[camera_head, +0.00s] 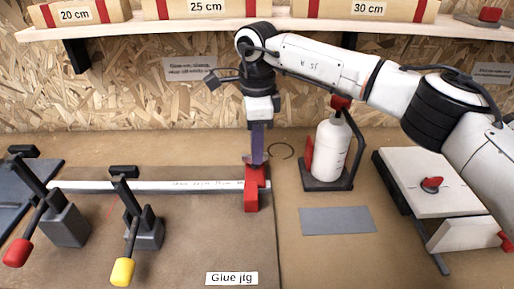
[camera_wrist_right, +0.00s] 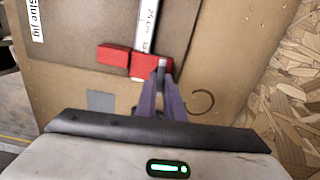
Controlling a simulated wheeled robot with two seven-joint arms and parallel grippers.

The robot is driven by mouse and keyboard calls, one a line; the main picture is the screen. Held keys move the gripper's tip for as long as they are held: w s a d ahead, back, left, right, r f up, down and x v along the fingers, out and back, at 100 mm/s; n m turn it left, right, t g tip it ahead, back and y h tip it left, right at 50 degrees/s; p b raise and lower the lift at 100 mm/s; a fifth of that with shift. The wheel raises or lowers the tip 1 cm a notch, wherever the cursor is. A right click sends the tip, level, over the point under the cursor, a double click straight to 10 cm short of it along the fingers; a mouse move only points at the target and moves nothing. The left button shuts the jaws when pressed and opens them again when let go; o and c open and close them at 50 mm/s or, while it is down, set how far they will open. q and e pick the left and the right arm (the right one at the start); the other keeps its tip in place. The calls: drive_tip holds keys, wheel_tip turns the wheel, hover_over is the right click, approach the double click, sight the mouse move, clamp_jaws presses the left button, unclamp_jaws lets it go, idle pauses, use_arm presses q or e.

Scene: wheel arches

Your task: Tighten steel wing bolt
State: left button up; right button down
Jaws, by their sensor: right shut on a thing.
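My right gripper (camera_head: 257,161) points down over the red stop block (camera_head: 251,197) at the right end of the white rule on the glue jig board. In the right wrist view, the two purple fingers (camera_wrist_right: 161,80) are closed around a small grey metal piece, the steel wing bolt (camera_wrist_right: 162,62), at the red block (camera_wrist_right: 146,65). The fingers hide most of the bolt, and its thread and seating cannot be seen. The white rule (camera_head: 150,186) meets the red block; its 25 cm mark shows near the block in the wrist view. My left gripper is not in view.
Two toggle clamps, with a red handle (camera_head: 17,252) and a yellow handle (camera_head: 122,271), stand at the left. A white bottle (camera_head: 332,150) in a dark stand, a grey pad (camera_head: 337,220) and a white fixture (camera_head: 430,183) are at the right. A shelf (camera_head: 215,28) runs overhead.

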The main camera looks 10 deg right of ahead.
drive_tip(key=m, duration=1)
drive_tip(key=shift+s+a+r+m, duration=0.1)
drive_tip(key=shift+m, duration=0.2)
drive_tip(key=m, duration=0.4)
drive_tip(key=shift+a, duration=0.1)
drive_tip(key=shift+r+m, duration=0.1)
drive_tip(key=shift+m, duration=1.6)
drive_tip(key=c, duration=1.9)
unclamp_jaws()
drive_tip(key=shift+o, duration=0.2)
drive_tip(key=shift+f, duration=0.2)
